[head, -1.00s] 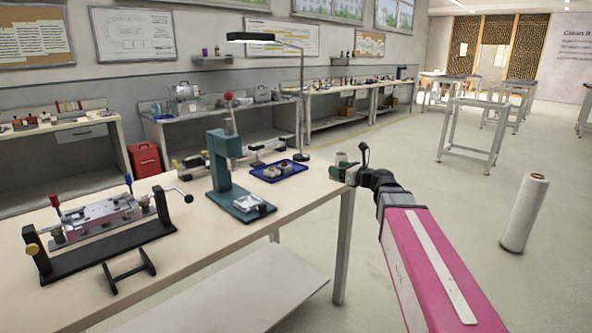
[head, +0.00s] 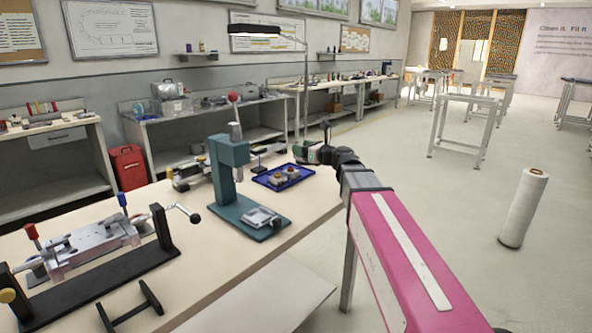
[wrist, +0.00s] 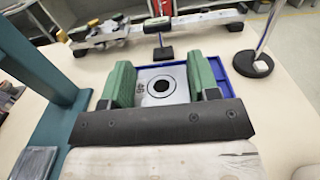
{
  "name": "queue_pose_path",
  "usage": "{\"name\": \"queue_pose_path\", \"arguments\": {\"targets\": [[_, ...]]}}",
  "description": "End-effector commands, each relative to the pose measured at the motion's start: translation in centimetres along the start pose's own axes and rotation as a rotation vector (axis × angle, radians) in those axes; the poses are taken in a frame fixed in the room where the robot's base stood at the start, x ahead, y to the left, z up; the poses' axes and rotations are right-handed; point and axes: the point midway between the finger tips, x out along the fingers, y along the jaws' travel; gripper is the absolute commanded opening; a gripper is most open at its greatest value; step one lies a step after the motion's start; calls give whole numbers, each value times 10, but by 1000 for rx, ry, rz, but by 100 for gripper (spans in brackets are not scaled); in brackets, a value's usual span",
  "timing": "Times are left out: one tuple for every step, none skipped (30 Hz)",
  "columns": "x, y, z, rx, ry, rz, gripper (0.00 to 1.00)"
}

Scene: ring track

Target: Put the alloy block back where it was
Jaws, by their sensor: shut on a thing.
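The alloy block is a grey square piece with a round dark hole in its top (wrist: 179,90) in the wrist view. My gripper (wrist: 160,82) has its green fingers on the block's left and right sides, shut on it. A blue tray (wrist: 238,98) shows beyond and to the right of the block; I cannot tell the height between them. In the head view my gripper (head: 311,153) is by the far right edge of the tray (head: 262,182). Small pieces with brass-coloured tops (head: 290,172) stand on the tray. The held block is not clear in that view.
A teal press (head: 228,160) with a red-knobbed lever stands left of the tray. A lamp stand (wrist: 254,64) and a measuring bench (wrist: 130,36) are behind. A clamping fixture (head: 95,245) is at the front left. Bare tabletop lies right of the press.

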Motion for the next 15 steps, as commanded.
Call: {"name": "queue_pose_path", "arguments": {"targets": [[6,-7,-4,2,0,0,19],[9,-10,-6,3,0,0,19],[14,-16,-11,3,1,-1,19],[18,-21,-14,3,1,-1,19],[23,-26,-18,2,1,-1,19],[28,-32,-23,3,1,0,19],[32,-37,-26,3,1,-1,19],[36,-41,-30,3,1,-1,19],[41,-47,-35,3,1,0,19],[45,-52,-38,3,1,0,19],[49,-56,-42,2,1,0,19],[54,-62,-46,2,1,0,19],[57,-66,-50,2,0,0,19],[60,-70,-53,3,0,0,19],[64,-74,-57,2,0,0,19]]}}
